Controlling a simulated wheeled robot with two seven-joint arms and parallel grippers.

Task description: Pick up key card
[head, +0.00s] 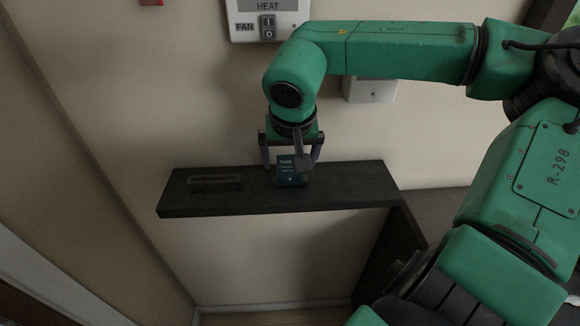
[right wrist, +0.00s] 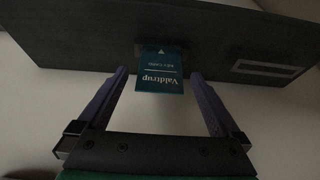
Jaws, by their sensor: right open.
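The key card (head: 290,171) is a small teal card with white lettering at the dark shelf, between the fingers of my right gripper in the head view. In the right wrist view the key card (right wrist: 160,70) shows upside-down lettering and stands out past the shelf edge. My right gripper (head: 291,160) is open, with one finger on each side of the card. In the right wrist view its fingertips (right wrist: 158,74) are apart from the card, with gaps on both sides. Part of the card is hidden by the gripper in the head view. My left gripper is not in view.
The dark shelf (head: 345,180) is fixed along the wall. A shallow rectangular holder (head: 214,183) lies on its left part, also seen in the right wrist view (right wrist: 268,68). A fan and heat switch panel (head: 268,20) and a white wall box (head: 370,90) are above.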

